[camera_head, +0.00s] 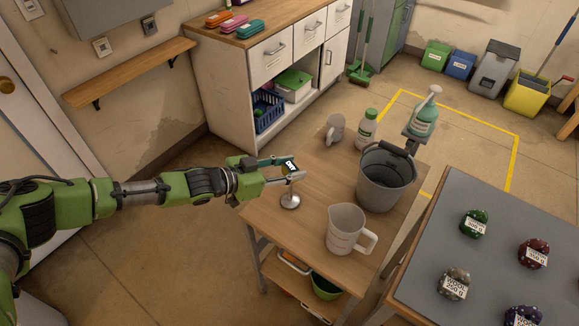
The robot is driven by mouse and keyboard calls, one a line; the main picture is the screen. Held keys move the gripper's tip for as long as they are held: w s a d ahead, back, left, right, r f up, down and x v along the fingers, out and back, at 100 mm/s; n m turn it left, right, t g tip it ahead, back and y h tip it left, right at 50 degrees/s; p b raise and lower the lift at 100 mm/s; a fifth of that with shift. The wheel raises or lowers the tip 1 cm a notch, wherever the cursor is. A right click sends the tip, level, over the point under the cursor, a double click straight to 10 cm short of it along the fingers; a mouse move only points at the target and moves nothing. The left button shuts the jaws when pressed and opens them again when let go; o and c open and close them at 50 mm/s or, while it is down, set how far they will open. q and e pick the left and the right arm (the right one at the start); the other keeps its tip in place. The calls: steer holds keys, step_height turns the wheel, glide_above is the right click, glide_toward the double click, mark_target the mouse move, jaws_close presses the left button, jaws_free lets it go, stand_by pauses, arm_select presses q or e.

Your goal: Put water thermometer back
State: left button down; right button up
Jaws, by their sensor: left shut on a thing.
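My left gripper (292,170) reaches in from the left over the wooden cart top (318,183). It is shut on a small dark thing with white marks (290,165). This may be the water thermometer; it is too small to be sure. A small metal stand with a round base (290,201) is just below the fingers, and I cannot tell whether it touches the held thing. My right gripper is not in view.
The cart also bears a grey bucket (378,190), a white measuring jug (343,232), a grey mug (335,128) and a white bottle (366,130). A teal pump bottle (425,117) stands behind the bucket. A grey-topped table (495,195) with labelled yarn balls is at right.

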arm_select(q)
steer(key=shift+r, duration=0.1)
steer(key=c, duration=1.4)
jaws_free()
steer(key=shift+f, duration=0.2)
steer(key=shift+r, duration=0.15)
steer(key=b+v, duration=0.1)
steer(key=v, duration=1.1)
steer(key=shift+a, duration=0.1)
